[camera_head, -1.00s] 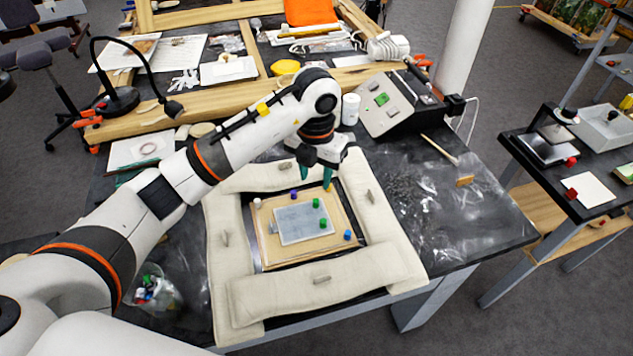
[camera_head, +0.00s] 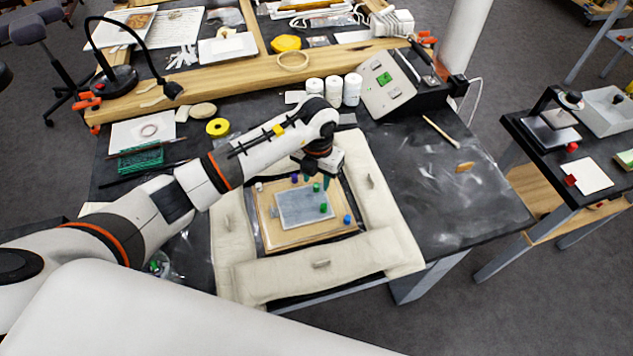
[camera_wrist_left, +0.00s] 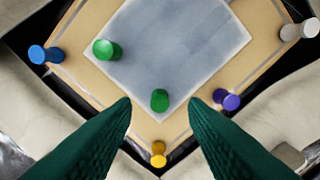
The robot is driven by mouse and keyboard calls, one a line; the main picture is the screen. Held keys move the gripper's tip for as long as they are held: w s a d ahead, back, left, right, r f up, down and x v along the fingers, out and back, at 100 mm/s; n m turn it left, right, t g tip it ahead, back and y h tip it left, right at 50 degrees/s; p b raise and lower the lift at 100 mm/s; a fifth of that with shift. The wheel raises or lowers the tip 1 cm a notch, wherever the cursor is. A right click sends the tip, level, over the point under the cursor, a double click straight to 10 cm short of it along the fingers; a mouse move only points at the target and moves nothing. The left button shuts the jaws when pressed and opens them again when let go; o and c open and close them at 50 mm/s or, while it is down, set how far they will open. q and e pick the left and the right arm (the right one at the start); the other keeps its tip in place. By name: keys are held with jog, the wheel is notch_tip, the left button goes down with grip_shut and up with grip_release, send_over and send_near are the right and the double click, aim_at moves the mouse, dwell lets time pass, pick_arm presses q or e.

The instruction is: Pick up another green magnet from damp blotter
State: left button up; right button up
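The damp blotter (camera_head: 290,210) is a grey sheet on a tan board; the wrist view shows it too (camera_wrist_left: 175,45). One green magnet (camera_head: 316,187) stands at its far corner, and another (camera_head: 323,208) stands nearer its right edge. In the wrist view one green magnet (camera_wrist_left: 160,100) lies between and slightly ahead of the fingertips; the other (camera_wrist_left: 106,49) is to the upper left. My left gripper (camera_head: 316,180) is over the blotter's far corner. Its teal fingers (camera_wrist_left: 160,106) are open and apart from the magnet. My right gripper is not in view.
Blue (camera_wrist_left: 45,54), purple (camera_wrist_left: 228,100), yellow (camera_wrist_left: 158,154) and white (camera_wrist_left: 300,30) magnets stand around the blotter on the tan board (camera_head: 300,238). Cream padded bolsters (camera_head: 320,263) surround the board. White jars (camera_head: 333,90) and a sloped control box (camera_head: 385,90) stand behind.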

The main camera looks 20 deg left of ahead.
pick_arm(q)
jog(key=shift+s+f, duration=0.1)
jog(key=shift+f, duration=0.95)
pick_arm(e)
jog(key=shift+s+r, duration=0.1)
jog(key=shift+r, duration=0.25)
pick_arm(q)
grip_shut()
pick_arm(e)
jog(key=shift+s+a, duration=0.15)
pick_arm(q)
jog(key=shift+r, duration=0.1)
